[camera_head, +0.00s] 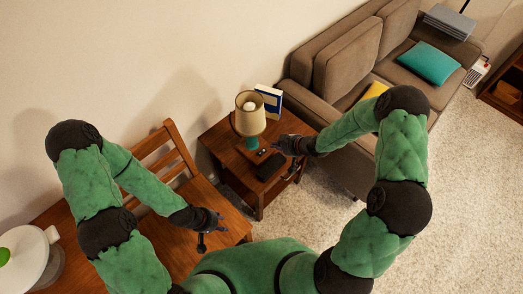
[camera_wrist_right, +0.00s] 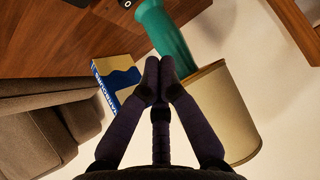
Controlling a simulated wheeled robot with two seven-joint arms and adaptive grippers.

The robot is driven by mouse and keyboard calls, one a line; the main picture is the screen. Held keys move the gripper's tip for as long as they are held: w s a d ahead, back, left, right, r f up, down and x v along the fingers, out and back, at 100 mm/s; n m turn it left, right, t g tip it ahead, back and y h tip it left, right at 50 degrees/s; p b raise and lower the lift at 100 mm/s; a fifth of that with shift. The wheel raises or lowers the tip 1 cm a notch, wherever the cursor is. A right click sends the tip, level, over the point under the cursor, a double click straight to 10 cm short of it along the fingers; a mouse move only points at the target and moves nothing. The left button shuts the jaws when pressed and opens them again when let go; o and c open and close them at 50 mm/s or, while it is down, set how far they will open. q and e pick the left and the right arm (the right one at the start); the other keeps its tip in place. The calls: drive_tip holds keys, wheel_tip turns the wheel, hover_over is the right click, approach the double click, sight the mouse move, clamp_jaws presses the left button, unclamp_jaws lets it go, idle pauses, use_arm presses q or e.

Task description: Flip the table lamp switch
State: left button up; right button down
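The table lamp stands upright on the wooden side table (camera_head: 222,138). It has a beige shade (camera_head: 250,118) and a teal base (camera_head: 252,143). In the right wrist view the teal base (camera_wrist_right: 163,35) and shade (camera_wrist_right: 222,112) lie just beyond my right gripper (camera_wrist_right: 158,68), whose fingertips meet with nothing visible between them. In the head view my right gripper (camera_head: 281,147) is right of the lamp base; contact cannot be told. A small dark piece with a light mark (camera_wrist_right: 125,3), possibly the switch, is cut by the top edge. My left gripper (camera_head: 209,229) is open and empty near the chair.
A dark object (camera_head: 269,166) lies on the tabletop in front of the lamp.

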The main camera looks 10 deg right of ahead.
drive_tip(key=b, duration=0.4)
hover_over(261, 155)
drive_tip(key=f, duration=0.7)
drive_tip(key=shift+w+d, duration=0.15)
drive_tip(key=shift+d, duration=0.15)
drive_tip(key=shift+a+f+b, duration=0.2)
drive_tip(key=shift+f+b, duration=0.2)
drive_tip(key=shift+f, duration=0.85)
drive_tip(key=shift+f+b, duration=0.35)
drive_tip(key=shift+f, duration=0.35)
drive_tip(key=shift+a, duration=0.1)
drive_tip(key=shift+s+a+f+b, duration=0.25)
drive_tip(key=shift+f+b, duration=0.05)
drive_tip(key=shift+f, duration=0.35)
drive_tip(key=shift+r, duration=0.1)
